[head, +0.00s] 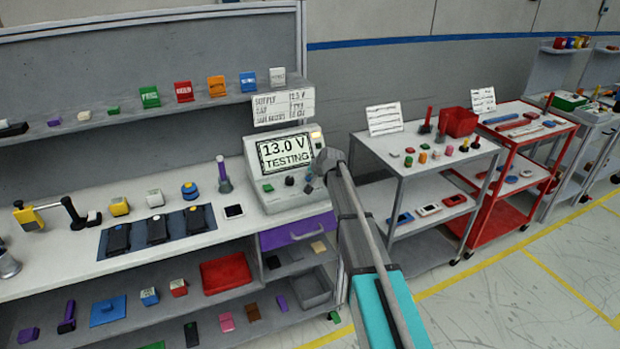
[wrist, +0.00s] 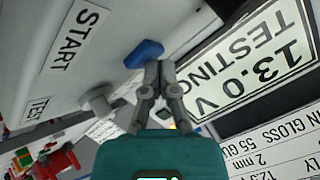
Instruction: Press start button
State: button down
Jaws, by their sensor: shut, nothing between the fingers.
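The dashboard module (head: 251,160) is a pale console on the bench, with a lit display (head: 286,152) reading "13.0 V TESTING". In the wrist view the display (wrist: 250,65) is upside down at the right. A START label (wrist: 75,38) is on the panel at the upper left. A blue button-like part (wrist: 144,53) is at my fingertips; I cannot tell whether they touch it. My gripper (wrist: 160,68) is shut and empty. In the head view my gripper (head: 326,160) is at the module's right side, partly hiding it.
A grey knob (wrist: 97,101) and a TEST label (wrist: 38,110) are beside the fingers. A text sign (head: 284,106) stands above the module. A purple drawer (head: 298,231) is below it. Carts (head: 430,172) with small parts stand to the right. Bench items fill the left.

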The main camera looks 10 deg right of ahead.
jog(key=shift+r, duration=0.1)
dwell(0.4)
jog(key=shift+r+p, duration=0.75)
jog(key=shift+p, duration=0.15)
jog(key=shift+r, duration=0.1)
jog(key=shift+r+p, duration=2.4)
jog(key=shift+p, duration=0.1)
jog(key=s+d+f+n+g+h, duration=0.1)
jog(key=s+d+f+g, duration=0.1)
jog(key=s, duration=1.2)
jog(key=s+d+f+n+g+h, duration=0.1)
jog(key=s+d+g, duration=0.1)
jog(key=s, duration=1.2)
jog(key=s+d+f+n+g+h, duration=0.1)
jog(key=s+d+f+n+g, duration=0.1)
jog(key=s, duration=1.2)
jog(key=shift+d+f+g+h, duration=0.4)
jog(key=shift+d+g, duration=0.2)
jog(key=shift+g, duration=0.6)
